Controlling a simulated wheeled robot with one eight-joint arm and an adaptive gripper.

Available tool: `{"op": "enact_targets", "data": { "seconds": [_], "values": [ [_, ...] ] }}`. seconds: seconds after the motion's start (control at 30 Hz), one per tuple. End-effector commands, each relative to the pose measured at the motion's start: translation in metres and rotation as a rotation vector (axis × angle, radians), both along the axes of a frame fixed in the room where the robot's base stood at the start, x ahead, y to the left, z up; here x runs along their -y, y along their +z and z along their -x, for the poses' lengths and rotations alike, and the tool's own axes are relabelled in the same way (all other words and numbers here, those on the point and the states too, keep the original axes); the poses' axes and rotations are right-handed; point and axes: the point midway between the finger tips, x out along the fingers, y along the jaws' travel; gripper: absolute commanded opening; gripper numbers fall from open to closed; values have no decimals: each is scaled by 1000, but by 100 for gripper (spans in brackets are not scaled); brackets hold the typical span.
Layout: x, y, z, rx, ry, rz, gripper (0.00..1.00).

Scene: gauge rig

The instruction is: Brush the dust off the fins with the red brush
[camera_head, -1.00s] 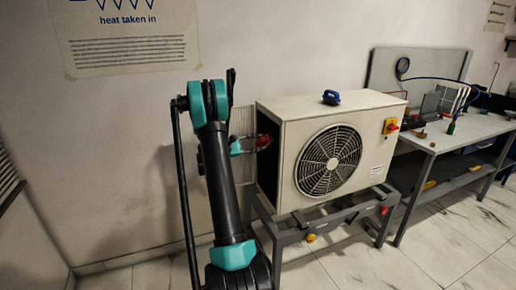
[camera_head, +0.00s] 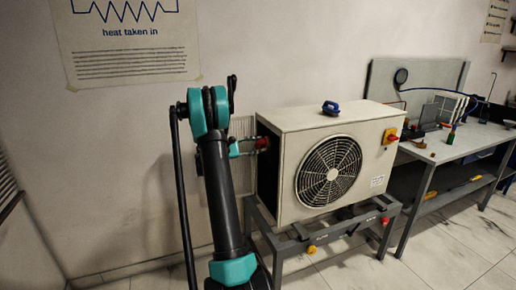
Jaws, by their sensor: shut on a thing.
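The outdoor unit (camera_head: 290,185) is a cream box with a round fan grille on a grey stand. A pale ribbed panel (camera_head: 242,185), which looks like the fins, shows at its left back side, partly hidden by my arm. My gripper (camera_head: 252,146) is small and partly hidden behind my arm, in front of this panel at the unit's left end. I cannot tell whether the brush touches the fins, and dust is too small to see.
A blue object (camera_head: 331,107) lies on top of the unit. A red and yellow switch (camera_head: 390,136) is on its right front. A workbench (camera_head: 460,142) with tools and a blue hose stands at the right. The floor in front is clear.

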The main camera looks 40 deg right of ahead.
Motion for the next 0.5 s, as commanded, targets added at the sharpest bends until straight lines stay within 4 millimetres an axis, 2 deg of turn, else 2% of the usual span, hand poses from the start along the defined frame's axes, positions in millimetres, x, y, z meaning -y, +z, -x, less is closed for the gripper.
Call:
{"op": "enact_targets", "data": {
  "seconds": [0.27,0.5],
  "values": [
    [4,-2,-8,0,0,0,19],
    [4,-19,-8,0,-1,0,19]
  ]
}}
